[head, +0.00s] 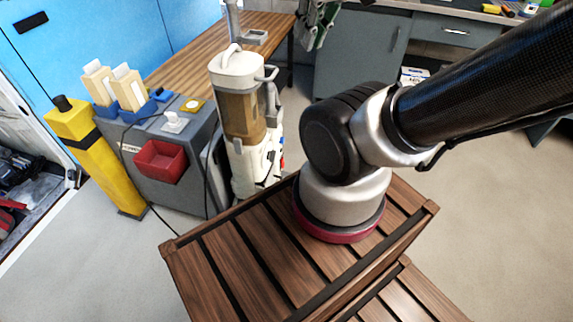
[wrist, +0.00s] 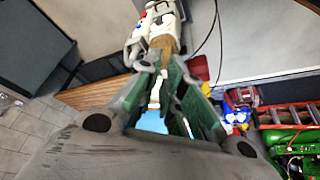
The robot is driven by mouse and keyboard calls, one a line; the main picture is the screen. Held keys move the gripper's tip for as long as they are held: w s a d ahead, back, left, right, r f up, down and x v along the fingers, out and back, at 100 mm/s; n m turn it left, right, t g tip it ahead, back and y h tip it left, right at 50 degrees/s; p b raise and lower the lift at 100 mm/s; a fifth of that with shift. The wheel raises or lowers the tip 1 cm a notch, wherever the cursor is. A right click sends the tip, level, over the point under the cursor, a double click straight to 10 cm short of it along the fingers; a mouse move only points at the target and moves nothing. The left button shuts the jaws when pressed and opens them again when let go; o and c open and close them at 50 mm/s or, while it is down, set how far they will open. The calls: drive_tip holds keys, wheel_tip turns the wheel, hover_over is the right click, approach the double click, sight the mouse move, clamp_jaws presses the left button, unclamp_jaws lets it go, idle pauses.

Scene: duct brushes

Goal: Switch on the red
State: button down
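A white upright machine (head: 238,125) with a brown clear canister stands on the floor behind the wooden crate in the head view. Small red and blue parts show low on its right side, with a red part (head: 281,153) partly in sight. In the wrist view the machine (wrist: 158,25) is at the top, beyond the fingers, with a small red spot (wrist: 142,14) on its white body. My gripper (wrist: 162,76) has green and grey fingers with a gap between them and nothing held. It also shows at the top of the head view (head: 318,22), apart from the machine.
A grey cabinet (head: 185,185) with a red bin (head: 160,163) and a yellow post (head: 95,150) stand left of the machine. A wooden bench (head: 190,65) is behind. A cable runs down the cabinet. Open floor (head: 490,180) lies to the right.

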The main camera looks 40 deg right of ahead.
drive_tip(key=w+d+f+m+g+y, duration=0.25)
drive_tip(key=d+f+m, duration=0.25)
drive_tip(key=f, duration=0.5)
drive_tip(key=w+d+f+m+g+y, duration=0.15)
drive_tip(key=d+f+m+g, duration=0.3)
drive_tip(key=f, duration=0.55)
drive_tip(key=w+d+f+m+t+y, duration=0.15)
drive_tip(key=f+m, duration=0.35)
drive_tip(key=f, duration=0.6)
drive_tip(key=w+d+f+m+t+y, duration=0.1)
drive_tip(key=f+m+t, duration=0.3)
drive_tip(key=f, duration=0.8)
drive_tip(key=w+d+f+m+t+y, duration=0.15)
drive_tip(key=f+m, duration=0.35)
drive_tip(key=f, duration=0.6)
drive_tip(key=w+d+f+m+t+h, duration=0.1)
drive_tip(key=w+d+f+m+h, duration=0.2)
drive_tip(key=w+d+f+m, duration=0.1)
drive_tip(key=shift+w+d+f+m+t, duration=0.4)
drive_tip(key=shift+w+d+f, duration=0.2)
drive_tip(key=shift+w+d, duration=0.35)
drive_tip(key=shift+s, duration=0.1)
